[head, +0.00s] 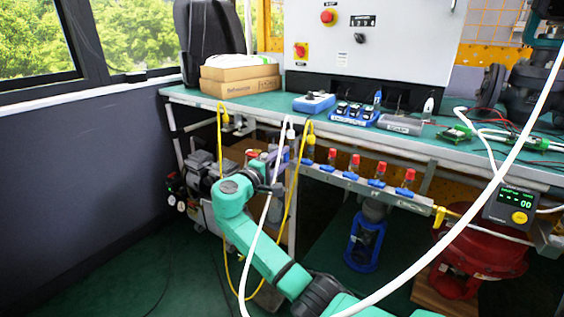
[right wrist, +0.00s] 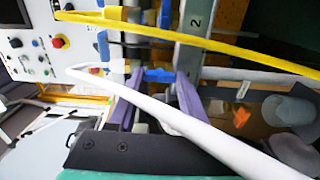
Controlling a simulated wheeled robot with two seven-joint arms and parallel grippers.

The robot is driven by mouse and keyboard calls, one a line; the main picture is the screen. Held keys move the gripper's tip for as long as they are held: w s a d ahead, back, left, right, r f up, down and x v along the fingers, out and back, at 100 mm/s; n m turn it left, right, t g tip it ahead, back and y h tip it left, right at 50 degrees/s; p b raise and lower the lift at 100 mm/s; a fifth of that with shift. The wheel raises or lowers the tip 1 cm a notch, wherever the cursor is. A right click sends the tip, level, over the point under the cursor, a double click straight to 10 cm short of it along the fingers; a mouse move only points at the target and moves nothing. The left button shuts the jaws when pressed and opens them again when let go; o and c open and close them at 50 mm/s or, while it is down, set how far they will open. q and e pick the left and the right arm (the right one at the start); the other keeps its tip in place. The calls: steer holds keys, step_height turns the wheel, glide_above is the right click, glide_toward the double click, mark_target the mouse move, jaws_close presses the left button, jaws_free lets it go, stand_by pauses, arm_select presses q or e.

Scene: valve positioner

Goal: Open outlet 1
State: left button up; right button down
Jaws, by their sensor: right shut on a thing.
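My right gripper (head: 268,158) reaches under the bench front at the left end of the outlet rail (head: 345,180). In the right wrist view, its purple fingers (right wrist: 158,98) stand on either side of a blue valve handle (right wrist: 158,75) and are shut on it. This handle is one place along the rail from the "2" label (right wrist: 195,22), so it appears to be outlet 1's. Its own label is hidden. Several other outlets with red caps and blue handles (head: 377,182) show to the right in the head view. My left gripper is not in view.
A digital gauge (head: 514,205) hangs at the right. Cardboard boxes (head: 240,88) and small devices stand on the green bench (head: 420,140). A blue stand (head: 367,240) is below.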

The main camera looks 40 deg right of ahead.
steer(key=shift+a+f, duration=0.1)
steer(key=shift+f, duration=0.05)
steer(key=c, duration=0.6)
jaws_free()
steer(key=shift+a, duration=0.1)
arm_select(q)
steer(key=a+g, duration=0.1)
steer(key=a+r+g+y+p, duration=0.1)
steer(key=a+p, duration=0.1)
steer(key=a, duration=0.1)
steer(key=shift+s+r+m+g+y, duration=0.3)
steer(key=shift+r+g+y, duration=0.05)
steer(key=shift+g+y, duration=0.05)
arm_select(e)
steer(key=v, duration=1.4)
steer(key=shift+a, duration=0.2)
